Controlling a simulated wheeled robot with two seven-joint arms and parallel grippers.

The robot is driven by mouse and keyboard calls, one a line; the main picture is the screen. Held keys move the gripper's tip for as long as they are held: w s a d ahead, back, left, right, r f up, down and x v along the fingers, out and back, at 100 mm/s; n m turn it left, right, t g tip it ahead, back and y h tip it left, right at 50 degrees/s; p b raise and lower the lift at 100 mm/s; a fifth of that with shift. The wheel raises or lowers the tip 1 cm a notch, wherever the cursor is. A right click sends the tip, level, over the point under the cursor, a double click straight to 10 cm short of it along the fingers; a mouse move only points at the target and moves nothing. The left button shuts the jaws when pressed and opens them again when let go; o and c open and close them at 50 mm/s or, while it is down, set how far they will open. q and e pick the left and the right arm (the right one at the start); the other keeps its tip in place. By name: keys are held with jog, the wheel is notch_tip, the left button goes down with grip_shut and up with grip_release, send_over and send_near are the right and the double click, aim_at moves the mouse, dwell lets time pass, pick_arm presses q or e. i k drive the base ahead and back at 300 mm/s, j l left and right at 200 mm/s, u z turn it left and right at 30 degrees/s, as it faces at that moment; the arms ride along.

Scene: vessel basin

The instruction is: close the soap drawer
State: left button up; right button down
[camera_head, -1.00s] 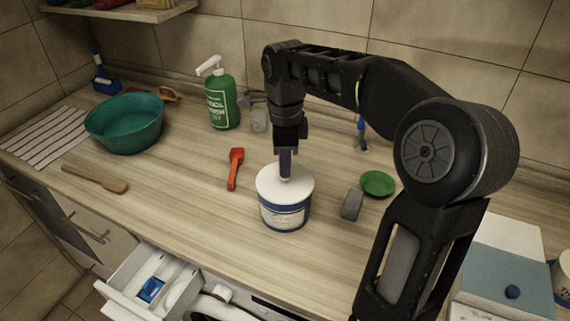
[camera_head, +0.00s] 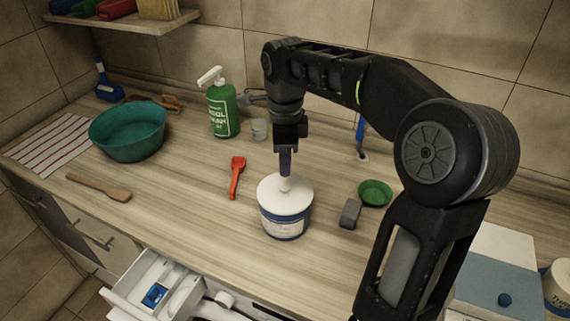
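The soap drawer (camera_head: 128,296) is pulled out below the counter's front edge at the bottom left. A small blue piece (camera_head: 155,295) sits inside its white tray. The drawer's lower part is cut off by the picture's edge. My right gripper (camera_head: 285,172) points down over the white-lidded tub (camera_head: 284,222) on the counter, with its fingertips just above or at the lid's knob. It is seen edge-on, so I cannot tell if it is open or touches the knob. It is well away from the drawer. My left gripper is not in view.
On the counter (camera_head: 190,215) are a teal basin (camera_head: 128,132), a green soap bottle (camera_head: 222,110), a red brush (camera_head: 236,177), a wooden spatula (camera_head: 98,187), a grey block (camera_head: 350,214) and a green dish (camera_head: 375,193). A blue-and-white box (camera_head: 490,270) stands at the right.

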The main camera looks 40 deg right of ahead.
aim_at(185, 286)
jog(key=k+j, duration=0.75)
jog(key=j, duration=0.2)
